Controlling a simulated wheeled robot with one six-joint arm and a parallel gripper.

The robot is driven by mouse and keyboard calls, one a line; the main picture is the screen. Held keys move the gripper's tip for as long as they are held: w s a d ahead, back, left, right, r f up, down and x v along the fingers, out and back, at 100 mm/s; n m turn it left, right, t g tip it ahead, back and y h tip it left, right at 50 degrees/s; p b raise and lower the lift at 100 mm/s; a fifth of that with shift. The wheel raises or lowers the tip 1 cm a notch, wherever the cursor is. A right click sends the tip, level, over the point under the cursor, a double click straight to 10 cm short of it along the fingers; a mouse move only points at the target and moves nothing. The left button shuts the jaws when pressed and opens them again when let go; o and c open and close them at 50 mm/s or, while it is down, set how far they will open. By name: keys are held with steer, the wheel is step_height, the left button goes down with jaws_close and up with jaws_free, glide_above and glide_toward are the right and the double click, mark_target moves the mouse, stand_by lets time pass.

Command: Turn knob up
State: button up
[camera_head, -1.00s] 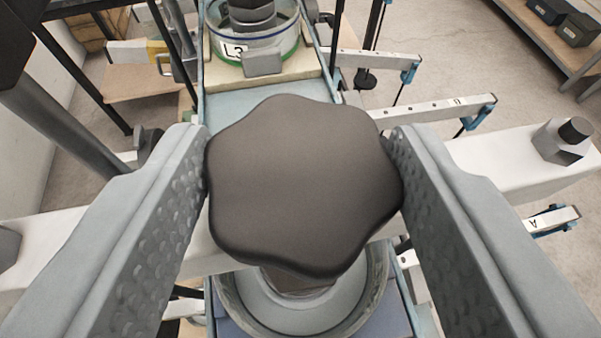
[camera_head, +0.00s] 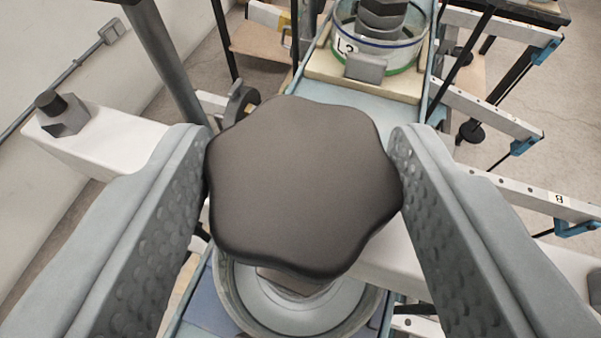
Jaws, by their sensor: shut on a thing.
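The knob (camera_head: 303,185) is dark grey-brown with a broad lobed top, seen from above in the middle of the view. My gripper (camera_head: 302,165) is shut on it, with one grey dimpled finger against its left side and the other against its right. Under the knob, a pale round collar (camera_head: 300,318) shows at the lower middle. The knob's stem is mostly hidden beneath its top.
A white bar (camera_head: 125,138) runs out from behind the knob and carries a grey fitting at its left end. A clear round vessel (camera_head: 380,48) labelled L3 stands beyond the knob. Perforated pale bars (camera_head: 490,105) with blue clips reach out at right. Concrete floor shows around.

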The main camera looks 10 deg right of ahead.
steer(key=n+y, duration=0.1)
steer(key=y, duration=0.1)
steer(key=n+y, duration=0.1)
steer(key=n, duration=0.1)
steer(key=n+y, duration=0.1)
steer(key=y, duration=0.1)
steer(key=shift+d+n+y, duration=0.3)
steer(key=shift+d+n, duration=0.1)
steer(key=shift+f, duration=0.1)
steer(key=o, duration=1)
steer(key=shift+c, duration=0.2)
steer(key=shift+s, duration=0.1)
steer(key=v, duration=1.7)
steer(key=shift+d+r, duration=0.25)
steer(key=shift+d, duration=0.15)
